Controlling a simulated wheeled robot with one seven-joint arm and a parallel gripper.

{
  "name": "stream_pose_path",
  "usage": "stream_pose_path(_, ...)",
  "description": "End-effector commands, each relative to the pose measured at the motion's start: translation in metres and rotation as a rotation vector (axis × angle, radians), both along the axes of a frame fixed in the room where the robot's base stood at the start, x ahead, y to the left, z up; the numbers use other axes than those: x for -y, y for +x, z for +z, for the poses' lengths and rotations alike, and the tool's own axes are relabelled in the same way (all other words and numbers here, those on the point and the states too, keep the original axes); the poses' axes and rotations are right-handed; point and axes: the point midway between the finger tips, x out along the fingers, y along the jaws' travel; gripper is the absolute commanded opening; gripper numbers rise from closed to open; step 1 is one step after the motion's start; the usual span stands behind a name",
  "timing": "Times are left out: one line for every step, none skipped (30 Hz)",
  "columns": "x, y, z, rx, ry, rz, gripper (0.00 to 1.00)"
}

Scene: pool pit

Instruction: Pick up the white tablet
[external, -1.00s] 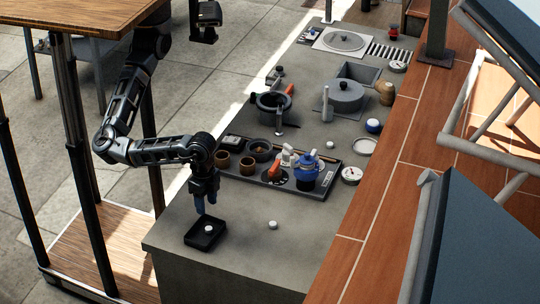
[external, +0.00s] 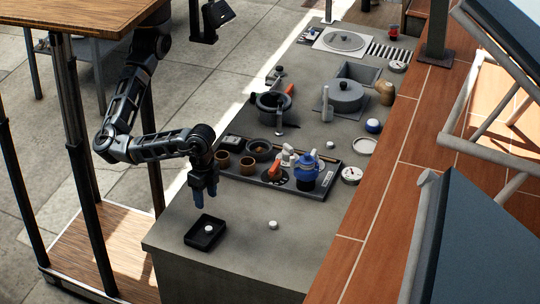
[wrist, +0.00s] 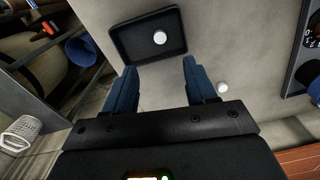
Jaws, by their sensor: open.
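A small round white tablet (external: 208,229) lies in a shallow black tray (external: 190,242) near the front corner of the grey counter. In the wrist view the tablet (wrist: 159,38) sits inside the tray (wrist: 122,47), beyond my fingertips. A second round white piece (external: 273,225) lies on the bare counter to the right; it also shows in the wrist view (wrist: 222,88). I cannot tell whether the two are the same kind. My gripper (external: 202,206) is above the counter just behind the tray, pointing down. Its blue fingers are apart and empty in the wrist view (wrist: 157,72).
Behind my gripper, a long dark tray (external: 237,177) holds brown cups, a blue jar (external: 306,167) and bottles. Farther back stand a grey pot (external: 346,95) and a dark pan (external: 272,105). A brick ledge borders the right.

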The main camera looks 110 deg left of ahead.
Motion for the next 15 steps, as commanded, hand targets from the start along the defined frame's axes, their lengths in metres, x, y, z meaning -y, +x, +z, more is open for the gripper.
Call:
stream_pose_path(0.000,0.001,0.004,0.002,-0.001,0.001,0.56)
stream_pose_path(0.000,0.001,0.008,0.003,-0.002,0.001,0.56)
stream_pose_path(0.000,0.001,0.016,0.003,-0.002,0.001,0.56)
stream_pose_path(0.000,0.001,0.023,0.004,-0.003,0.001,0.56)
stream_pose_path(0.001,0.001,0.030,0.003,-0.004,0.000,0.56)
stream_pose_path(0.001,0.000,0.037,0.001,-0.004,0.000,0.56)
stream_pose_path(0.002,0.000,0.043,0.002,-0.007,0.000,0.56)
stream_pose_path(0.001,0.000,0.049,0.001,-0.006,0.001,0.56)
stream_pose_path(-0.005,0.007,0.050,0.004,-0.003,0.018,0.56)
stream_pose_path(-0.013,0.015,0.047,0.008,-0.002,0.041,0.56)
stream_pose_path(-0.019,0.022,0.047,0.013,-0.002,0.060,0.56)
stream_pose_path(-0.027,0.031,0.047,0.019,-0.002,0.084,0.56)
stream_pose_path(-0.033,0.038,0.047,0.024,-0.002,0.103,0.56)
stream_pose_path(-0.039,0.045,0.047,0.029,-0.002,0.122,0.56)
stream_pose_path(-0.049,0.055,0.047,0.036,-0.001,0.149,0.56)
